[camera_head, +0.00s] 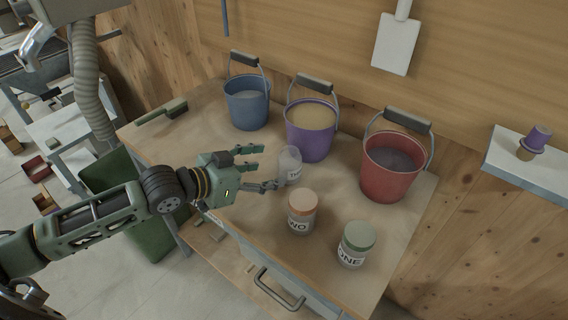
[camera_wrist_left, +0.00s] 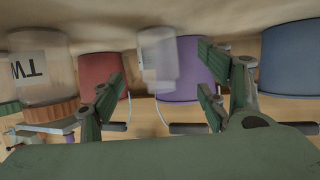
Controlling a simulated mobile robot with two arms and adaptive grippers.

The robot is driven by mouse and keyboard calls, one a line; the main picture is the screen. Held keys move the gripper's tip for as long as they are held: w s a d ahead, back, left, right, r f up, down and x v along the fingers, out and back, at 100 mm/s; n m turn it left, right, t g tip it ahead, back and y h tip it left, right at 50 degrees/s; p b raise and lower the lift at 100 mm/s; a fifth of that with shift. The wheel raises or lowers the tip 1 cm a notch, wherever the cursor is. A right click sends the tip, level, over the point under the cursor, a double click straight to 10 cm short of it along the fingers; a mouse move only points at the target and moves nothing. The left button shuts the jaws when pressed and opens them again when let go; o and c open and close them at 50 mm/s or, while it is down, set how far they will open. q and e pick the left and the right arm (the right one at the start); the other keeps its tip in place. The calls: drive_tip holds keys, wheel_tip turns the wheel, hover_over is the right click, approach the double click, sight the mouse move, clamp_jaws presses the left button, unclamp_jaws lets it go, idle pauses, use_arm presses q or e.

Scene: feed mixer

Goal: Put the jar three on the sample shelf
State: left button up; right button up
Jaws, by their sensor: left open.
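A pale, clear jar (camera_head: 289,167) with a partly readable label stands upright on the wooden worktop; I take it as jar three. My left gripper (camera_head: 271,167) is open just left of it, fingers pointing at it. In the left wrist view, which looks upside down, the jar (camera_wrist_left: 157,60) shows ahead between the two fingertips (camera_wrist_left: 163,90). I cannot tell whether a finger touches it. A white wall shelf (camera_head: 515,173), likely the sample shelf, is at the right with a small purple-topped item on it. My right gripper is not in view.
Jar two (camera_head: 302,212), with an orange lid, and jar one (camera_head: 356,244), with a green lid, stand in front. Blue (camera_head: 247,109), purple (camera_head: 308,143) and red (camera_head: 388,181) buckets with raised handles stand behind. A brush (camera_head: 168,110) lies at the back left.

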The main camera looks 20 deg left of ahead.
sight(280, 164)
use_arm(q)
drive_tip(key=shift+w+d+f, duration=0.15)
drive_tip(key=shift+w+d, duration=0.55)
drive_tip(key=shift+d, duration=0.1)
drive_tip(key=shift+r+p+x, duration=0.15)
drive_tip(key=shift+p+x, duration=0.15)
drive_tip(key=shift+x, duration=1.05)
drive_tip(key=shift+r+p+x, duration=0.1)
drive_tip(key=shift+p+x, duration=0.2)
drive_tip(key=shift+x, duration=1.05)
drive_tip(key=shift+w+r, duration=0.1)
drive_tip(key=c, duration=1.4)
